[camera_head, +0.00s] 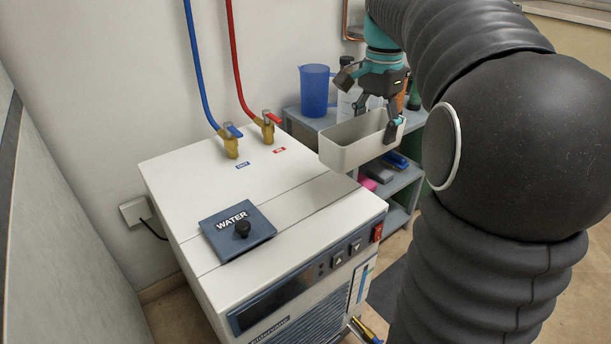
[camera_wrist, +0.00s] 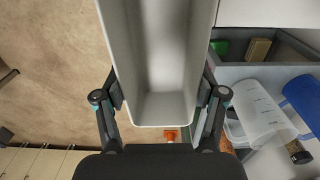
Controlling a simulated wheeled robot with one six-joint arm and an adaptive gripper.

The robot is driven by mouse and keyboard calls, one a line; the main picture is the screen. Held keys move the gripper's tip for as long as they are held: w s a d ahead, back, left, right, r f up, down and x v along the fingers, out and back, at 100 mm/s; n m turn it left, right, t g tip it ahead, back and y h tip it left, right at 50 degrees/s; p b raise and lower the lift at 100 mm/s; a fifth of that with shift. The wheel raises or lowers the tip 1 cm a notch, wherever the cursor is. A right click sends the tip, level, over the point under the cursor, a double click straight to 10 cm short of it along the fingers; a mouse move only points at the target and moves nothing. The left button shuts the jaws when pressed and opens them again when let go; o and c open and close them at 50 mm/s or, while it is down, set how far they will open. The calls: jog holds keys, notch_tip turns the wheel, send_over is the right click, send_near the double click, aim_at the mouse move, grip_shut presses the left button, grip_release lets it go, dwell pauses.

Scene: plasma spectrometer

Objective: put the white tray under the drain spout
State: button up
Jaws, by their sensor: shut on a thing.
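The white tray (camera_head: 345,154) is a long open box held in the air, just right of the white chiller's top back corner. It looks empty in the wrist view (camera_wrist: 165,60). My gripper (camera_head: 378,117) is shut on the tray near one end, with a finger against each long side; both fingers also show in the wrist view (camera_wrist: 162,96). A brass fitting with a yellow part (camera_head: 364,331), which looks like the drain spout, sticks out low on the chiller's front. It is partly cut off by the picture's lower edge, and the floor below it is hidden.
The chiller (camera_head: 290,205) has a WATER lid (camera_head: 238,231) and brass valves with red and blue hoses on top. A grey shelf (camera_head: 400,183) behind holds a blue jug (camera_head: 314,90) and bottles. Tan floor (camera_wrist: 50,70) lies open left in the wrist view.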

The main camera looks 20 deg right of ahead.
jog(key=w+a+f, duration=0.1)
jog(key=a+f, duration=0.1)
jog(key=a, duration=0.1)
jog(key=w+a+f, duration=0.1)
jog(key=a+f, duration=0.1)
jog(key=a, duration=0.2)
jog(key=w+a+f, duration=0.1)
jog(key=a+f, duration=0.1)
jog(key=a, duration=0.1)
jog(key=shift+w+a+f+b, duration=0.1)
jog(key=shift+a+f+b, duration=0.05)
jog(key=shift+f+b, duration=0.55)
jog(key=shift+f, duration=1.6)
jog(key=shift+f, duration=0.1)
jog(key=o, duration=1.3)
